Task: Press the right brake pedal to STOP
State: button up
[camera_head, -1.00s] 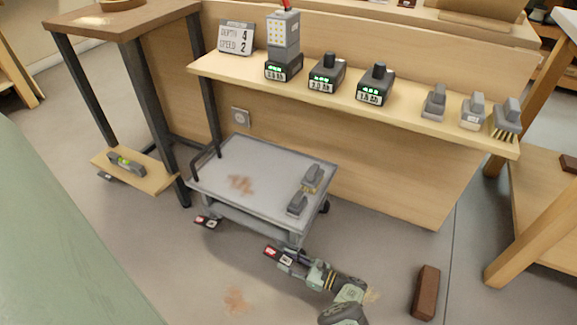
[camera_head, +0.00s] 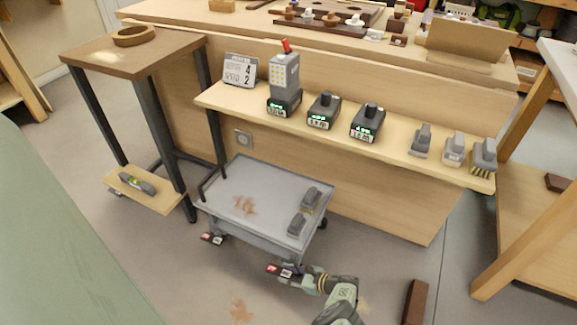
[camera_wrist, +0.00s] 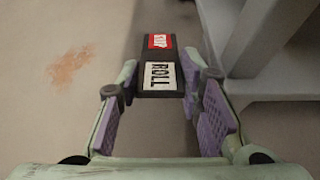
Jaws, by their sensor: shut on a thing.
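The right brake pedal (camera_head: 281,270) is a small dark bar low at the cart's near right corner. In the wrist view the pedal (camera_wrist: 160,68) shows a red STOP label at its far end and a white ROLL label at its near end. My gripper (camera_head: 297,271) is at the ROLL end. In the wrist view my gripper's (camera_wrist: 160,92) purple-padded fingers stand either side of that end, shut on the pedal. I cannot tell the pedal's tilt.
A similar left pedal (camera_head: 212,238) sticks out at the cart's left. A brown block (camera_head: 415,302) is on the floor to the right. A wooden bench shelf (camera_head: 400,140) with batteries and brushes runs behind the cart. A dark-legged table (camera_head: 140,50) stands left. The cart leg (camera_wrist: 265,45) is close right of my gripper.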

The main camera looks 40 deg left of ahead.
jog(key=o, duration=0.9)
jog(key=shift+d, duration=0.15)
jog(key=shift+v, duration=1.2)
jog(key=shift+w+d+r, duration=0.2)
jog(key=shift+w+d, duration=0.35)
jog(key=shift+d, duration=1.75)
jog(key=shift+w+d+r, duration=0.15)
jog(key=shift+w+d, duration=0.4)
jog(key=shift+d, duration=1.75)
jog(key=shift+w+d+r, duration=0.2)
jog(key=shift+w+d, duration=0.35)
jog(key=shift+d, duration=1.75)
